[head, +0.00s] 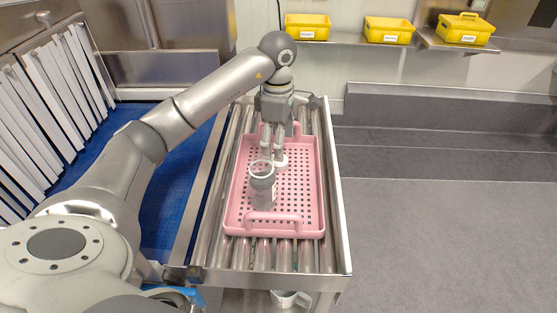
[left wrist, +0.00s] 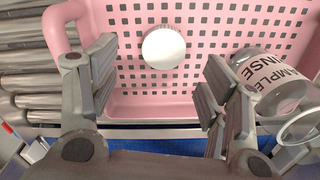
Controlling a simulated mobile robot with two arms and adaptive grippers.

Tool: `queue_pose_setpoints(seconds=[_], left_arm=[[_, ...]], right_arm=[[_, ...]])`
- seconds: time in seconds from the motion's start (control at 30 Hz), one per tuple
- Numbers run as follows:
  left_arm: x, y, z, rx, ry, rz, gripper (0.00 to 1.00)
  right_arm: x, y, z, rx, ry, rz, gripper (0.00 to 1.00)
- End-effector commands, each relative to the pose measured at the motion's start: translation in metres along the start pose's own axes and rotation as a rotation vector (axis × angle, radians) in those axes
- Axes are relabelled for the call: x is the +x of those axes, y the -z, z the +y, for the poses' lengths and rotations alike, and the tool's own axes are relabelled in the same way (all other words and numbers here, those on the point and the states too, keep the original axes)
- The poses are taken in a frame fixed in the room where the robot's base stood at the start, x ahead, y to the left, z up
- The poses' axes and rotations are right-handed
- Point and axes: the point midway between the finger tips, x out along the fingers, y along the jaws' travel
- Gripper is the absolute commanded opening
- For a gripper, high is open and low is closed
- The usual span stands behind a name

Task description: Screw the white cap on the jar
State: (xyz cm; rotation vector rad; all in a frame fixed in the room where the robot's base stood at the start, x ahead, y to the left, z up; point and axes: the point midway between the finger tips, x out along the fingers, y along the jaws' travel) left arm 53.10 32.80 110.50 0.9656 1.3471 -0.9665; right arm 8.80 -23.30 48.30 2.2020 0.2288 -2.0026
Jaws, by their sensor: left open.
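The white cap (head: 281,161) lies flat on the pink perforated tray (head: 309,205). It also shows in the left wrist view (left wrist: 163,47), round and flat. The jar (head: 262,188) stands open and upright in the tray, nearer to me than the cap. In the left wrist view the jar (left wrist: 272,80) shows its dark lettering and open rim at right. My left gripper (head: 273,152) points down over the tray at the cap, open and empty. In the left wrist view its fingers (left wrist: 158,74) are wide apart with the cap between and beyond them. My right gripper is not in view.
The tray rests on a roller conveyor (head: 211,207) with metal side rails. Its handle (head: 273,217) rises at the near end. A blue belt (head: 180,170) runs at left. Yellow bins (head: 388,30) stand on a back shelf.

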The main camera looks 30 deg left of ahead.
Motion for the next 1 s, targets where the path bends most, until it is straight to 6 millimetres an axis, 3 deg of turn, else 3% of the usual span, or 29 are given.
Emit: queue_pose_setpoints(seconds=[0.37, 0.67, 0.8, 1.0], left_arm=[[0.002, 0.000, 0.000, 0.000, 0.000, 0.000, 0.70], [0.031, -0.002, -0.005, 0.002, 0.004, 0.002, 0.70], [0.046, -0.002, -0.004, 0.000, 0.001, 0.000, 0.70], [0.053, -0.002, -0.004, 0.001, -0.001, 0.000, 0.70]], right_arm=[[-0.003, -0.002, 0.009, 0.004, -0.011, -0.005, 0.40], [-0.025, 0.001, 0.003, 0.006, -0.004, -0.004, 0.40], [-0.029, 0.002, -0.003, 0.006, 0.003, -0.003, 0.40], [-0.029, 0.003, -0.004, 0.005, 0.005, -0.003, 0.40]])
